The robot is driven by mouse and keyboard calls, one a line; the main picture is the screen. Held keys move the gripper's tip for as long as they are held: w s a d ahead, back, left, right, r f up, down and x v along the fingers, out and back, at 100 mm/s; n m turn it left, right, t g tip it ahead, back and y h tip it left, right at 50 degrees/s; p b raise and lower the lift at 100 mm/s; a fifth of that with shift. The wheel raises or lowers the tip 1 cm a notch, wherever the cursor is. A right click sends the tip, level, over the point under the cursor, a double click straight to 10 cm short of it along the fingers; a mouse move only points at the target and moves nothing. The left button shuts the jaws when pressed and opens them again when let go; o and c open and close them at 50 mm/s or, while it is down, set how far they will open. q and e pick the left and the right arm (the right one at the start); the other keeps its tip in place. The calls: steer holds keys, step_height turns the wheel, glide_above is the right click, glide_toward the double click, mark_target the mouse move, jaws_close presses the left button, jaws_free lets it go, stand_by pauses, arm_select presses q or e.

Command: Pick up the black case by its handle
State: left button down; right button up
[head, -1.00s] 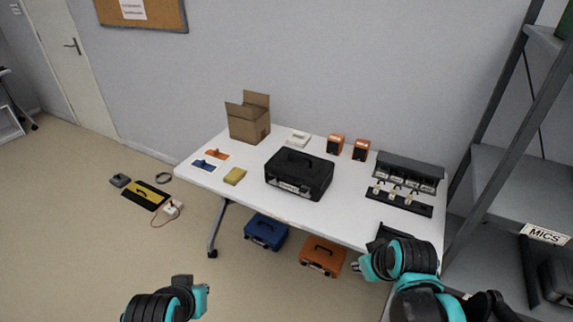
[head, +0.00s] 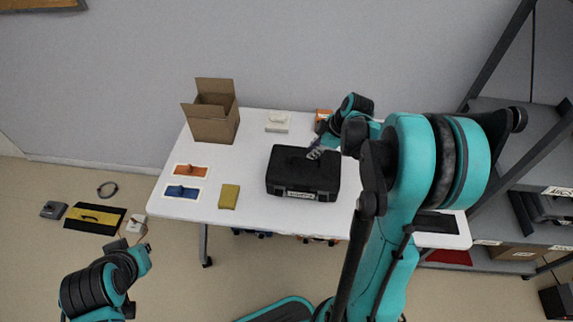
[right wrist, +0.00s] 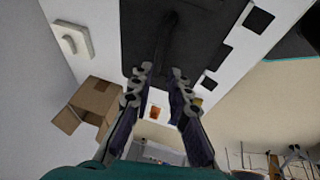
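The black case (head: 290,181) lies on the white table, with a pale label on its front side. Its dark handle is on the top and is hard to make out against the lid. My right gripper (head: 315,152) is above the back right part of the case.
An orange speaker (head: 322,116) is behind my right gripper. My right arm hides the table's right part. A grey shelf stands at the right.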

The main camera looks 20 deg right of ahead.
mark_target(306, 158)
steer(key=shift+w+f, duration=0.25)
steer(key=shift+f, duration=0.1)
steer(key=shift+w+a+f+b, duration=0.1)
steer(key=shift+a+f+b, duration=0.1)
steer(key=shift+f+b, duration=0.5)
steer(key=x, duration=0.1)
steer(key=b+x, duration=0.1)
steer(key=x, duration=0.1)
steer(key=b+x, duration=0.1)
steer(key=shift+w+d+f, duration=0.1)
steer(key=shift+d+f, duration=0.1)
steer(key=shift+f, duration=0.2)
steer(key=shift+w+a+f, duration=0.1)
steer(key=shift+w+f, duration=0.1)
steer(key=shift+f, duration=0.15)
steer(key=shift+r, duration=0.15)
jaws_close()
